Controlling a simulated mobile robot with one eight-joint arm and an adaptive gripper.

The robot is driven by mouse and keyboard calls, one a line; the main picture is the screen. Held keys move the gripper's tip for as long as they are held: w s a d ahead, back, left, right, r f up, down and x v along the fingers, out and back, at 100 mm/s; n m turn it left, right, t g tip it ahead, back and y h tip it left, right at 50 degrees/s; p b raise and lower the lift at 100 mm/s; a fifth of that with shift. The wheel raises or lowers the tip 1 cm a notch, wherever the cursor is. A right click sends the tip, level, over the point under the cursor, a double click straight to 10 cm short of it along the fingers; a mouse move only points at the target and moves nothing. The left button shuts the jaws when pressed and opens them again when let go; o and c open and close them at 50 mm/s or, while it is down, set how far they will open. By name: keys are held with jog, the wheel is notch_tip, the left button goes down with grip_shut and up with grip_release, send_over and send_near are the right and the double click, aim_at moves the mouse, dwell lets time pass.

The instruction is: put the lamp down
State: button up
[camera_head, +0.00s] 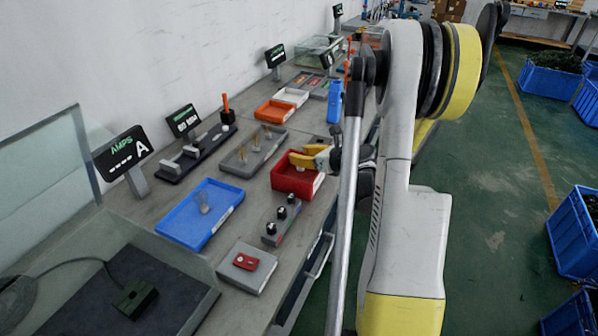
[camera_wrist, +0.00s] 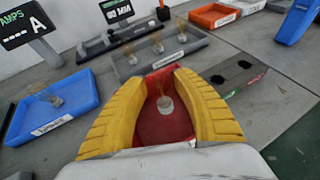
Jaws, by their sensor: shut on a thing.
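My gripper (camera_head: 303,158) has yellow fingers and is over the red bin (camera_head: 290,180). In the wrist view my gripper (camera_wrist: 162,78) is shut on a small lamp (camera_wrist: 165,104) with a pale base and a brownish clear top. The red bin (camera_wrist: 150,130) shows behind and below the lamp. I cannot tell whether the lamp touches the bin floor. In the head view the held lamp is hidden by the fingers and the bin wall. Another lamp (camera_head: 203,204) stands in the blue tray (camera_head: 185,228), left of the red bin.
A grey tray (camera_head: 236,166) with several lamps stands behind the red bin. A dark fixture with black knobs (camera_head: 270,238) and a grey block with a red part (camera_head: 243,262) are nearer the front. Orange and white trays (camera_head: 272,112) lie farther back. The bench is crowded.

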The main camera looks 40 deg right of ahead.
jog(key=shift+w+a+f, duration=0.2)
jog(key=shift+w+f, duration=0.05)
jog(key=shift+f, duration=0.2)
notch_tip(320, 180, down, 4)
jog(key=b, duration=0.2)
jog(key=shift+r+b, duration=0.15)
jog(key=shift+b, duration=0.15)
jog(key=shift+r, duration=0.15)
jog(key=o, duration=1)
jog(key=shift+f, duration=0.2)
